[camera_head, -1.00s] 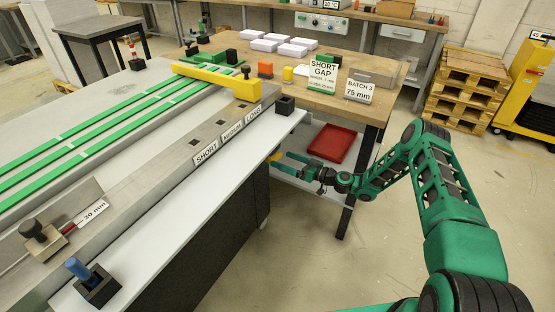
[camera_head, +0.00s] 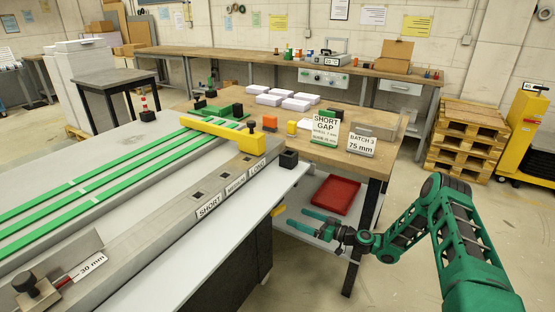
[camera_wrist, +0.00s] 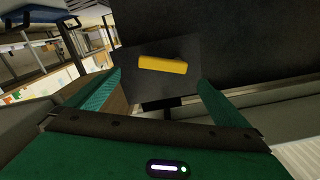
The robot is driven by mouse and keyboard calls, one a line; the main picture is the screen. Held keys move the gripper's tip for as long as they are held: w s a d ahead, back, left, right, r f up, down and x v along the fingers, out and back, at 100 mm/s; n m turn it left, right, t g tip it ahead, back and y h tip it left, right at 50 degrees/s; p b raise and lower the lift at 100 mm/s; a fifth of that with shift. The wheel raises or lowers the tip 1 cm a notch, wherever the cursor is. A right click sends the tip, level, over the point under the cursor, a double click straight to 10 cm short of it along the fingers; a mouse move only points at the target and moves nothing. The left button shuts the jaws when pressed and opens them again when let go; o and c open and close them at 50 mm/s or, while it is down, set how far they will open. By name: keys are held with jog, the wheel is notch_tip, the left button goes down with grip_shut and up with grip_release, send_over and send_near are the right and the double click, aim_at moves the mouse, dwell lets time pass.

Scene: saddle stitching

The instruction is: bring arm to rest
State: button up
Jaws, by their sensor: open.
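My gripper (camera_head: 297,215) is open and empty, in the space beside the machine bench, with its two green fingers pointing left. In the wrist view my gripper (camera_wrist: 160,77) has its fingers spread on either side of a yellow handle (camera_wrist: 163,64) on a dark panel. The handle lies beyond the fingertips and is not held. In the head view a small yellow piece (camera_head: 277,210), likely this handle, shows at the side of the bench, left of my fingertips. My arm reaches in from the right, bent at the elbow.
The machine bench (camera_head: 190,240) with green strips and a yellow bar (camera_head: 222,134) fills the left. A wooden table (camera_head: 385,163) with signs stands behind my gripper. A red tray (camera_head: 336,195) sits on its lower shelf. Pallets (camera_head: 465,140) stand at right; floor nearby is clear.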

jog(key=s+d+r+m+g+h, duration=0.2)
jog(key=s+d+r+g+h, duration=0.3)
jog(key=s+d+r, duration=0.55)
jog(key=s+d+r+m+g+h, duration=0.2)
jog(key=s+d+r+g+h, duration=0.2)
jog(key=s+d+r+h, duration=0.65)
jog(key=s+d+r+m, duration=0.1)
jog(key=s+r+m, duration=0.2)
jog(key=s, duration=0.7)
jog(key=s+d+r+m+g+y, duration=0.1)
jog(key=s+r+m, duration=0.2)
jog(key=s, duration=0.8)
jog(key=s+r+m, duration=0.3)
jog(key=s+r, duration=0.2)
jog(key=s, duration=0.5)
jog(key=shift+s+d+r, duration=0.2)
jog(key=shift+d+r, duration=0.05)
jog(key=shift+d, duration=0.15)
